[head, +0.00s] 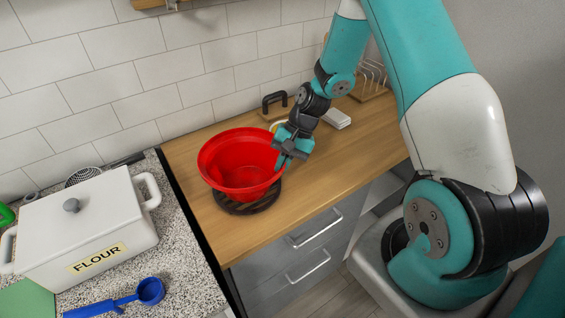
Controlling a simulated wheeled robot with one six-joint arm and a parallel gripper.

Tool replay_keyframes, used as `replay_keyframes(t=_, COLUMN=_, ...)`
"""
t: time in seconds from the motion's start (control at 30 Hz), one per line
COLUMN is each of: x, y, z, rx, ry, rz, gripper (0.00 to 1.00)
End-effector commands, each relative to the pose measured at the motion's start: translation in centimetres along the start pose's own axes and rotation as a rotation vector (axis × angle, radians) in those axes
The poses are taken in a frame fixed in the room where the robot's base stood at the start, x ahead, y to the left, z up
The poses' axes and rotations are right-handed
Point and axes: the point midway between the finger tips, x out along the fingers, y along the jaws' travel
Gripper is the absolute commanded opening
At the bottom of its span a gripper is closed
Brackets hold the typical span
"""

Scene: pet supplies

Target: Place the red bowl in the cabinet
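The red bowl (228,170) stands upright on a dark round slatted trivet (233,209) on the wooden counter. My gripper (284,164) points down at the bowl's right rim, with a finger overlapping the bowl's right side. I cannot tell whether the fingers touch or clasp the rim. A grey cabinet with two drawers and silver handles (316,229) is under the wooden counter; both drawers look shut. To its right, a pale gap or open section (375,205) shows below the counter, partly hidden by my arm.
A white flour box (85,225) and a blue scoop (150,291) are on the speckled counter at left. A dark-handled item (275,102), a white block (337,118) and a wire rack (372,78) stand at the back. The wooden counter's front right is clear.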

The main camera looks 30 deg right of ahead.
Motion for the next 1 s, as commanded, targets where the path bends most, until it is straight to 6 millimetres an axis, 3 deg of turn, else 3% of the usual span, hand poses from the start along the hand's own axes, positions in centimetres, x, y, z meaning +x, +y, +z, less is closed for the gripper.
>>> replay_keyframes(t=0.07, x=0.3, y=0.1, z=-0.1, rx=0.000, ry=-0.001, rz=-0.001, gripper=0.00)
replay_keyframes(t=0.2, x=0.2, y=0.1, z=-0.1, rx=0.001, ry=0.000, rz=0.000, gripper=0.29)
replay_keyframes(t=0.57, x=-0.3, y=0.0, z=0.0, rx=0.000, ry=0.001, rz=-0.001, gripper=0.29)
replay_keyframes(t=0.67, x=-1.5, y=0.0, z=-0.2, rx=0.000, ry=0.004, rz=-0.002, gripper=0.29)
replay_keyframes(t=1.0, x=-8.8, y=0.0, z=-0.2, rx=-0.001, ry=0.006, rz=-0.002, gripper=0.29)
